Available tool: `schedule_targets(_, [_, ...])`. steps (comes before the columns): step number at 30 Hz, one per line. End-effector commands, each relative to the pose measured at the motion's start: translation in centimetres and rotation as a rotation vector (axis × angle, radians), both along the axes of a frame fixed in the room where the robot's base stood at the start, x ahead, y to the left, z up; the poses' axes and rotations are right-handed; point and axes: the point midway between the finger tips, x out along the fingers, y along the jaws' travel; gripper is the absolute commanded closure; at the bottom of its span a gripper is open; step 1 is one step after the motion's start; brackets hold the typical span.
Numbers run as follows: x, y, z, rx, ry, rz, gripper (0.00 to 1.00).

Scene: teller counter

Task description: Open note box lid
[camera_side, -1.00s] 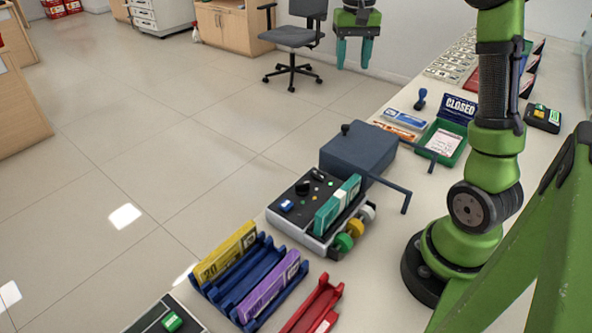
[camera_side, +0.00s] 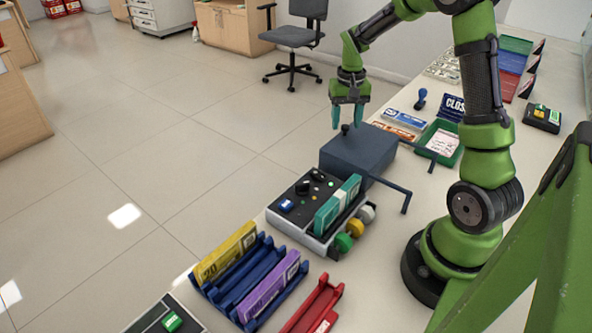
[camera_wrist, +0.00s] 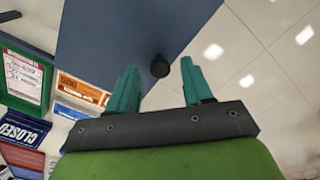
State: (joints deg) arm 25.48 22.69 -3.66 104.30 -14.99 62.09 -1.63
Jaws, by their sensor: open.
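The note box is a dark blue-grey box with a flat lid (camera_side: 358,153), closed, behind the banknote machine in the side view. A small black knob (camera_side: 345,128) stands on the lid near its far left edge. The lid (camera_wrist: 110,35) and knob (camera_wrist: 160,66) also show in the wrist view. My gripper (camera_side: 347,122), with teal fingers, points down just above the lid at the knob. In the wrist view my gripper (camera_wrist: 160,88) is open, and the knob appears between and slightly beyond the two fingers. I cannot tell whether the fingers touch anything.
A green tray (camera_side: 455,158) with a paper, orange and blue note packs (camera_side: 405,119) and a CLOSED sign (camera_side: 453,106) lie right of the box. A grey machine (camera_side: 292,213) with a teal note bundle stands in front. Bent dark rods (camera_side: 407,200) stick out from the box.

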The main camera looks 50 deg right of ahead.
Motion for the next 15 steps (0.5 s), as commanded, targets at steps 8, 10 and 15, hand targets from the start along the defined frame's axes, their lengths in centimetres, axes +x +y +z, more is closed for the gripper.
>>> schedule_targets(8, [-0.01,0.00,-0.70,0.000,0.000,0.000,0.50])
schedule_targets(10, [-0.01,0.01,-0.69,0.000,0.000,0.000,0.50])
schedule_targets(15, [-0.01,0.01,-0.66,0.000,0.000,0.000,0.70])
